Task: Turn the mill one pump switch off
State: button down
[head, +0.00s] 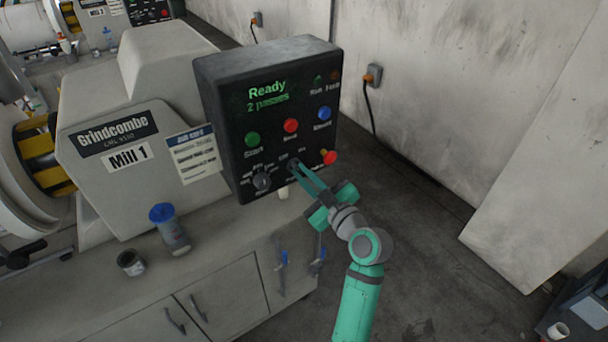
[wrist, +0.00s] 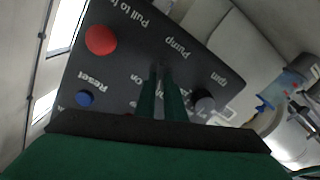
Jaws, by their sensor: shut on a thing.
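The Mill 1 control box (head: 222,110) is black, with a green display reading "Ready, 2 passes". My gripper (head: 295,167) reaches its lower edge, between the grey rotary knob (head: 262,181) and the red stop knob (head: 328,157). The pump switch (head: 291,163) is mostly hidden by my fingertips. In the wrist view my fingers (wrist: 163,75) are close together at the panel, just below the upside-down "Pump" label, with "On" beside them. They are shut on the switch; its exact position cannot be told.
Green (head: 252,139), red (head: 291,125) and blue (head: 324,113) buttons sit above on the panel. A blue-lidded bottle (head: 170,230) and a small dark jar (head: 131,262) stand on the bench (head: 75,300).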

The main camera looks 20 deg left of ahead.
jog(key=shift+n, duration=0.5)
jog(key=c, duration=1.8)
grip_release()
jog(key=shift+c, duration=0.2)
jog(key=shift+d, duration=0.1)
jog(key=v, duration=1)
jog(key=shift+s+d, duration=0.25)
jog(key=shift+s, duration=0.1)
jog(key=shift+f, duration=0.1)
